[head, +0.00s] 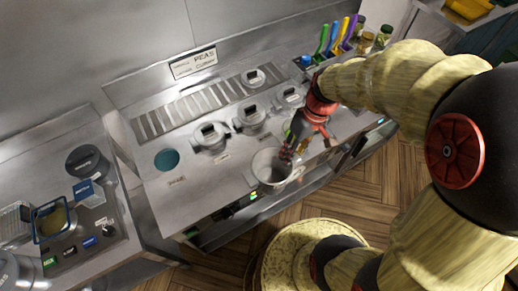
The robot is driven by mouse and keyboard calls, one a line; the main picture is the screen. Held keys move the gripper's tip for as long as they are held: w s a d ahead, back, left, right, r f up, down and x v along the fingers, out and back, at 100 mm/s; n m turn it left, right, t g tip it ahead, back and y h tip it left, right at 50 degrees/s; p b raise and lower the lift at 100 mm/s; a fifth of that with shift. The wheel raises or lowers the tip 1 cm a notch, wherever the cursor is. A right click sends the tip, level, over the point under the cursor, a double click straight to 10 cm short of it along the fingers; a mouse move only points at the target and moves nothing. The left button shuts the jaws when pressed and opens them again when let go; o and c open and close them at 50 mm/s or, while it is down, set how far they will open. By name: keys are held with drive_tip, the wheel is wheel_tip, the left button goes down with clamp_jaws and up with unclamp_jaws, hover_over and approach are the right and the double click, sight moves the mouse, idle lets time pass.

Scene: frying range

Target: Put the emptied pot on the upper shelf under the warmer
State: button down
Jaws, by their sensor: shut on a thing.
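A pale grey pot (264,170) without a lid is at the front edge of the steel counter. Its inside looks bare and grey. My red gripper (287,154) comes down from the right and is shut on the pot at its right side; the exact grip is hard to see. The pot looks upright. I cannot tell whether it rests in the counter or hangs just above it. I cannot make out the upper shelf or the warmer in this view.
Several lidded pots (210,136) sit in the counter behind the pot. A round teal opening (167,160) is at left, beside a slotted grille (185,108). Colourful-handled utensils (335,38) and jars (383,36) stand at the back right. A fryer unit (50,220) is at far left.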

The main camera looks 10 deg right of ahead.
drive_tip(key=w+a+f, duration=0.4)
drive_tip(key=w+f, duration=0.8)
drive_tip(key=shift+f, duration=0.25)
drive_tip(key=shift+w+f, duration=0.1)
drive_tip(key=c, duration=1.6)
unclamp_jaws()
